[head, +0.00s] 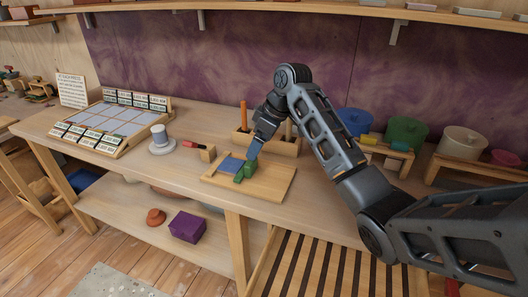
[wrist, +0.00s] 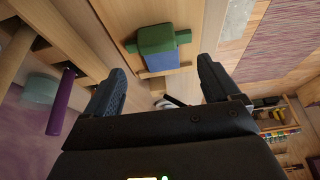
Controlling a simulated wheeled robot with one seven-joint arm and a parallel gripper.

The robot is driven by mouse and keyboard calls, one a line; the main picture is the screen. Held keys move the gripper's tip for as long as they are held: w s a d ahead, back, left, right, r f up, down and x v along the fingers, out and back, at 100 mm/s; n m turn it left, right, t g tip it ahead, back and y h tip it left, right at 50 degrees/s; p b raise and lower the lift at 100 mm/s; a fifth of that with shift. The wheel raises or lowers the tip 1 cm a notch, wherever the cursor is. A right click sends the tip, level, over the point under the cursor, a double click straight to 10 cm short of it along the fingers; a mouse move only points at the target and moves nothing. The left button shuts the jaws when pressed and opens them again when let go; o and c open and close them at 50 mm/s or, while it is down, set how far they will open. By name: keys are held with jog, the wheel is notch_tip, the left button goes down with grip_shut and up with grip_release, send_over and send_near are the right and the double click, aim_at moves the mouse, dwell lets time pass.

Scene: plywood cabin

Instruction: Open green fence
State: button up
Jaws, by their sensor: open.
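The green fence (head: 246,171) is a small green block with a bar across it, on a light wooden board (head: 272,187) on the workbench. A blue patch (head: 231,164) lies beside it on the board. In the wrist view the green fence (wrist: 156,39) shows ahead of the fingers, with the blue patch (wrist: 161,61) below it. My gripper (head: 256,146) hangs just above and behind the green fence, pointing down. In the wrist view my gripper's fingers (wrist: 163,75) are wide apart with nothing between them. The fence's far side is hidden from the head view.
A wooden holder (head: 283,146) with upright rods stands just behind the board. A small wooden block with a red-tipped tool (head: 194,145) and a white spool (head: 160,137) stand to the left. Pots (head: 404,131) stand at the right. The bench left of the board has some clear room.

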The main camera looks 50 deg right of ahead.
aim_at(248, 166)
jog(key=x, duration=0.5)
jog(key=p+x, duration=0.1)
jog(key=x, duration=0.1)
jog(key=shift+d+f, duration=0.25)
jog(key=shift+f, duration=0.05)
